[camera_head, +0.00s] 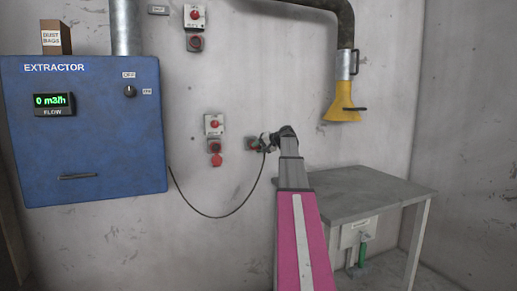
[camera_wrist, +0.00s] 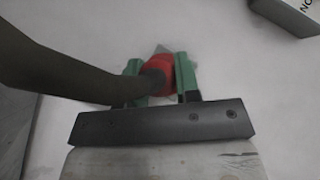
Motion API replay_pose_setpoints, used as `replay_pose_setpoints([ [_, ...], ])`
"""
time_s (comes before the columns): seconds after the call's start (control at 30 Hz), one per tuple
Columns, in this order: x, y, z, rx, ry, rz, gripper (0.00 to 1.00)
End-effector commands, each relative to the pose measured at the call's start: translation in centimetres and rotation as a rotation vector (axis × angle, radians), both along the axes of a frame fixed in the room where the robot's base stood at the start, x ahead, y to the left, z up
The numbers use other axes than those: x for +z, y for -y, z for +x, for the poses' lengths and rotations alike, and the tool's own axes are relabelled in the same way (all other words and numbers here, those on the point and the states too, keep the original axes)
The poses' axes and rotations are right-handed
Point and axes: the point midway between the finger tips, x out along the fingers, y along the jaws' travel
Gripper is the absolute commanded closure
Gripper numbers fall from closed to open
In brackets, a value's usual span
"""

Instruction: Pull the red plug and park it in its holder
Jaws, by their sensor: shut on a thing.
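The red plug (camera_wrist: 157,70) is between the green fingers of my gripper (camera_wrist: 160,78) in the wrist view, with the dark cable (camera_wrist: 60,70) running off to the left. My gripper (camera_head: 266,141) is up at the wall in the head view, shut on the plug. A small grey fitting with red (camera_head: 251,144) is at the wall just left of it. A pale grey corner shows behind the plug in the wrist view. I cannot tell whether the plug is seated in the fitting. A socket with red inside (camera_head: 215,146) and a hanging red cap (camera_head: 216,160) is further left.
The blue extractor (camera_head: 85,130) hangs at left, its display reading 0 m3/h; the cable (camera_head: 222,216) sags from it to my gripper. Another red-knob switch and socket (camera_head: 195,28) is above. A yellow hood (camera_head: 342,104) hangs over a grey table (camera_head: 362,194) at right.

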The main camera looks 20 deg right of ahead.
Motion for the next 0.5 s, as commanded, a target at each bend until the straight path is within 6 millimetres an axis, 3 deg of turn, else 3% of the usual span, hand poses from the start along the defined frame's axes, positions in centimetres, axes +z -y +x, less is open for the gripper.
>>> replay_pose_setpoints([
  [0.5, 0.0, 0.0, 1.2, -0.001, 0.001, 0.0, 0.98],
])
